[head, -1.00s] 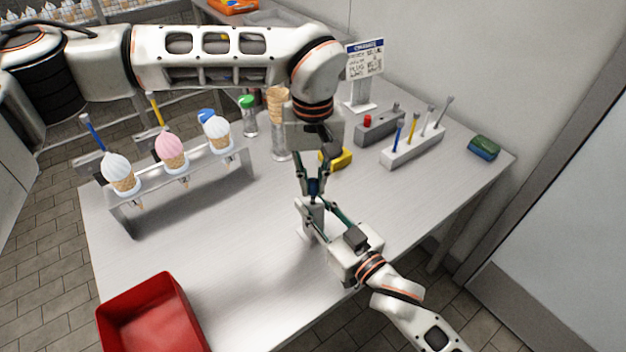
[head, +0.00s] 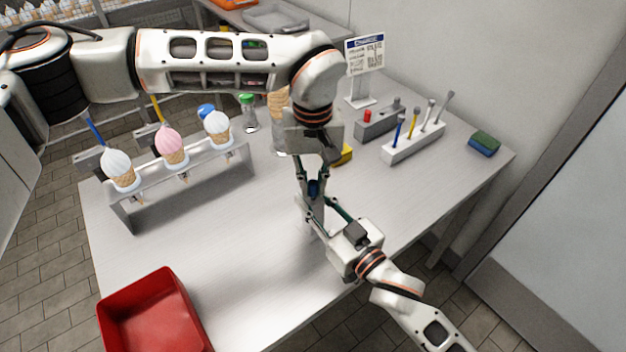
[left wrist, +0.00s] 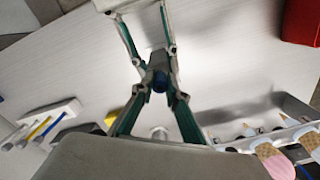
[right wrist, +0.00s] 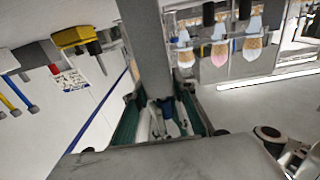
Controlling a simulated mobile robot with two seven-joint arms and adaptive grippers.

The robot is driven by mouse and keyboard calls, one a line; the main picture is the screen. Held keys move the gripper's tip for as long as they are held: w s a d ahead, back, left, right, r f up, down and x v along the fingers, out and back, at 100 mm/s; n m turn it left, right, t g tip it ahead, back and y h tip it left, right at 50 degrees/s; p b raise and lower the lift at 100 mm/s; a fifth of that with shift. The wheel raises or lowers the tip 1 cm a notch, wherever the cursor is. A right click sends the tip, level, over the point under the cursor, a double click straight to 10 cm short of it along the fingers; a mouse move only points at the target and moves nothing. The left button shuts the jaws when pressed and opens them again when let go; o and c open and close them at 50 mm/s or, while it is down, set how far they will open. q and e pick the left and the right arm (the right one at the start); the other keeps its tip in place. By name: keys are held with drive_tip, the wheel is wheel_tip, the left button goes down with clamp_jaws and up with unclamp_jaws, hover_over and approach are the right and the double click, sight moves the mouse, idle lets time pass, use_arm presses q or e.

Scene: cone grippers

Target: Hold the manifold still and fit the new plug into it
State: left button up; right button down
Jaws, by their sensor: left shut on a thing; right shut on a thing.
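The manifold (head: 314,209) is a grey upright block near the table's front right. My right gripper (head: 322,213) is shut on it from the front right. The new plug (head: 314,188) is dark blue, directly over the manifold's top. My left gripper (head: 313,181) points down from above and is shut on the plug. In the left wrist view the plug (left wrist: 160,82) sits between the fingertips, right against the manifold. In the right wrist view the plug (right wrist: 166,103) is partly hidden. I cannot tell how deep it sits.
A cone rack (head: 185,165) stands at the left, a red bin (head: 150,315) at the front left. A tool block (head: 412,148), a grey box with a red plug (head: 376,127), a sign (head: 364,56) and a sponge (head: 484,143) are behind. The front middle of the table is clear.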

use_arm(q)
drive_tip(key=shift+f, duration=0.7)
drive_tip(key=o, duration=0.8)
drive_tip(key=shift+o, duration=0.2)
wheel_tip(320, 180, up, 12)
drive_tip(key=shift+r, duration=0.1)
use_arm(e)
drive_tip(key=c, duration=1.3)
unclamp_jaws()
drive_tip(key=shift+o, duration=0.2)
drive_tip(key=o, duration=0.6)
drive_tip(key=shift+c, duration=0.2)
